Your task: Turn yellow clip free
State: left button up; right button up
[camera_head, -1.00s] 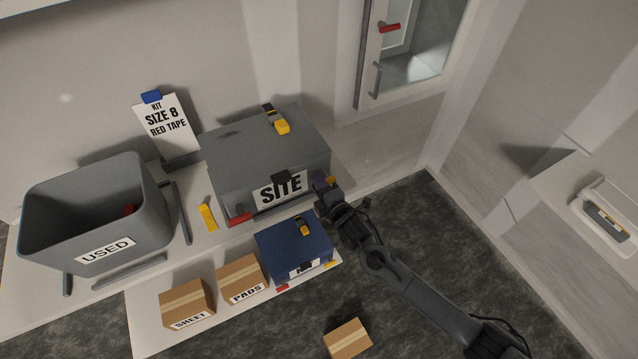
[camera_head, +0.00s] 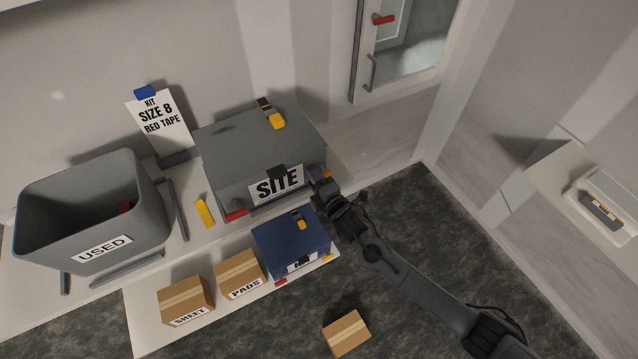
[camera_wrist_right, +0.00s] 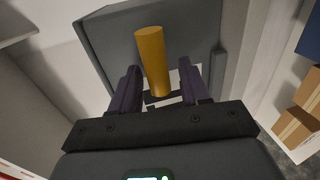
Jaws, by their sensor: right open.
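The yellow clip (camera_head: 328,174) is on the right front of the grey SITE box (camera_head: 245,148), mostly hidden by my right gripper in the head view. In the right wrist view the yellow clip (camera_wrist_right: 152,62) stands out as a bar between the two dark fingers. My right gripper (camera_wrist_right: 160,75) is open around it, with a visible gap on each side. In the head view my right gripper (camera_head: 319,176) is at the box's front right corner. A red clip (camera_head: 236,215) is on the box's front left. My left gripper is out of view.
A blue box (camera_head: 290,245) stands just in front of the SITE box, close to my right arm. Cardboard boxes PADS (camera_head: 240,273) and SHEET (camera_head: 186,298) are beside it. The grey USED bin (camera_head: 90,215) is at the left.

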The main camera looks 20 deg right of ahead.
jog(key=v, duration=1)
jog(key=shift+s, duration=0.3)
jog(key=shift+d+r, duration=0.1)
jog(key=shift+r, duration=0.05)
